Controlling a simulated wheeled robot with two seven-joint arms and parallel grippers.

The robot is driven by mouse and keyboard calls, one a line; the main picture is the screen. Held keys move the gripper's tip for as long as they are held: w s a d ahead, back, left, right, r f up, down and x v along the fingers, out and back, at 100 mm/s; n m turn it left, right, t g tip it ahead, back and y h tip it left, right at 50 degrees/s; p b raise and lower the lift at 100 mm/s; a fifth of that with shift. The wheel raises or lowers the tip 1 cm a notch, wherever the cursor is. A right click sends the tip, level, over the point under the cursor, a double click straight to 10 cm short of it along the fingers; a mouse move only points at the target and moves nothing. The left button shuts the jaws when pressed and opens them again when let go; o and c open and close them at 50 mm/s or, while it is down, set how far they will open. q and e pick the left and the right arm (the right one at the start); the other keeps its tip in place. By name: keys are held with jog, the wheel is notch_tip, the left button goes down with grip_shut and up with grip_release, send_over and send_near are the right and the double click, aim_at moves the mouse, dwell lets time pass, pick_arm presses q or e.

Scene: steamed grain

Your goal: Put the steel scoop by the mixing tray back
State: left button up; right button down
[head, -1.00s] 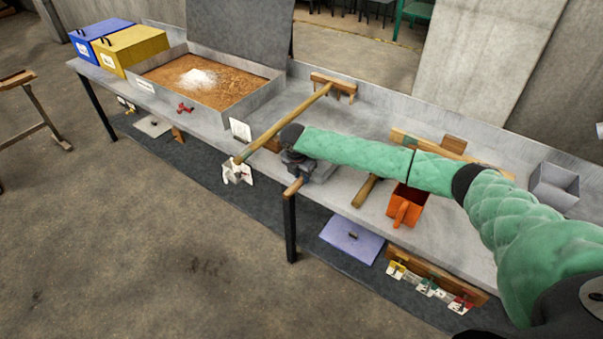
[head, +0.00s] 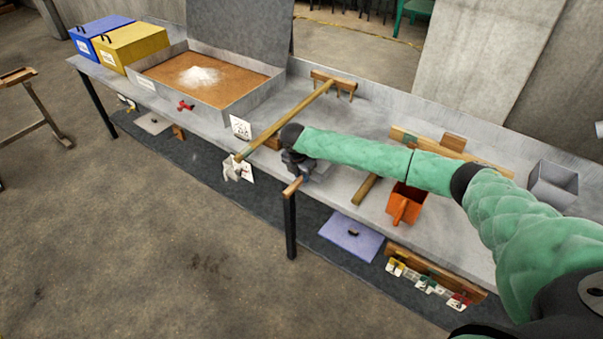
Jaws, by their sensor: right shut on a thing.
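The mixing tray (head: 218,114), with brown grain and a white heap in it, stands on the left part of the long grey bench. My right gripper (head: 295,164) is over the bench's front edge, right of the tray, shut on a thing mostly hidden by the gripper. A grey metal part (head: 318,172) shows beside it, and a short wooden piece (head: 292,187) shows below; this looks like the steel scoop, but its outline is unclear. My left gripper is not in view.
A long wooden-handled rake (head: 290,115) lies across the bench close to my gripper. An orange scoop (head: 405,203) and an open steel box (head: 552,184) are to the right. Blue (head: 98,36) and yellow (head: 130,45) boxes stand at the far left.

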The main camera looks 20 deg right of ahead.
jog(key=shift+f, duration=0.1)
dwell(0.5)
jog(key=c, duration=1.1)
grip_release()
